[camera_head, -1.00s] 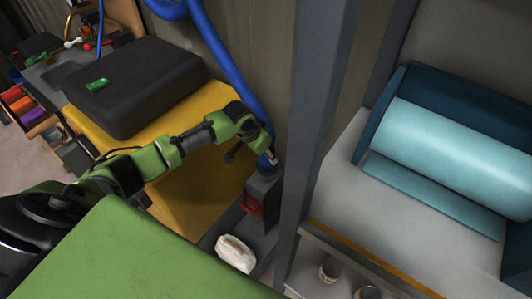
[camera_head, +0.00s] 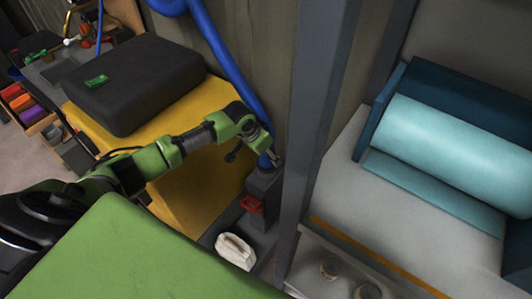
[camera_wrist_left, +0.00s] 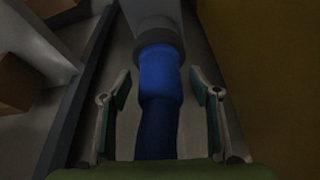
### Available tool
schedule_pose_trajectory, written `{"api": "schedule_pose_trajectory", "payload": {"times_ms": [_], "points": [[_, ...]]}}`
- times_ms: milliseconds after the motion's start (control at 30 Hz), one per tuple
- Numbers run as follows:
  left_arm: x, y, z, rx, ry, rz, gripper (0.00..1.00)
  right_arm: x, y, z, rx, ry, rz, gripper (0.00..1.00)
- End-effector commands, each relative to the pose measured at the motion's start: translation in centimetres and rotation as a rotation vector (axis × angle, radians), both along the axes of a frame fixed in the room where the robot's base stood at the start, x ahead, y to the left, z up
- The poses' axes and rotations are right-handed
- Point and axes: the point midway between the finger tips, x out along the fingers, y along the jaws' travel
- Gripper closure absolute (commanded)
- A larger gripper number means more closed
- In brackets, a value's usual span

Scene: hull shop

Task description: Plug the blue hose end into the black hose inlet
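The blue hose (camera_head: 232,70) runs down along the wall, and its lower end (camera_head: 265,161) meets the top of the dark box-shaped inlet (camera_head: 264,184). In the left wrist view the blue hose end (camera_wrist_left: 159,75) sits in line with the round dark grey inlet mouth (camera_wrist_left: 156,36) and touches it. Its depth inside is hidden. My left gripper (camera_head: 274,160) is at the hose end. Its fingers (camera_wrist_left: 162,112) stand apart on both sides of the hose, with gaps visible on each side. My right gripper is not in view.
A red handle (camera_head: 250,204) is on the inlet box, and a white object (camera_head: 236,251) lies below it. A grey post (camera_head: 318,130) stands close right of my left gripper. A yellow block (camera_head: 190,195) with a black case (camera_head: 135,85) is to the left.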

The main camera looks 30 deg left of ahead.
Motion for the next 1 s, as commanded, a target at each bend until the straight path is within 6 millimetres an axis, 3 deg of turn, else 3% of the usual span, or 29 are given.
{"api": "schedule_pose_trajectory", "payload": {"times_ms": [267, 433, 800, 1000], "points": [[-0.1, 0.0, 0.0, 0.001, 0.002, 0.0, 0.44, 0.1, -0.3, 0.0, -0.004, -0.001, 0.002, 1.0], [-0.4, 0.2, 1.1, 0.0, -0.001, -0.001, 0.44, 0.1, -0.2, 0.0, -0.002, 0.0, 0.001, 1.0], [-3.0, 1.0, 7.6, 0.002, -0.002, 0.0, 0.44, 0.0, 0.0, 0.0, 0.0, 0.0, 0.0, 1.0], [-4.0, 1.3, 10.3, 0.0, 0.0, 0.0, 0.44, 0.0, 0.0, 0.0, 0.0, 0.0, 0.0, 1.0]]}}
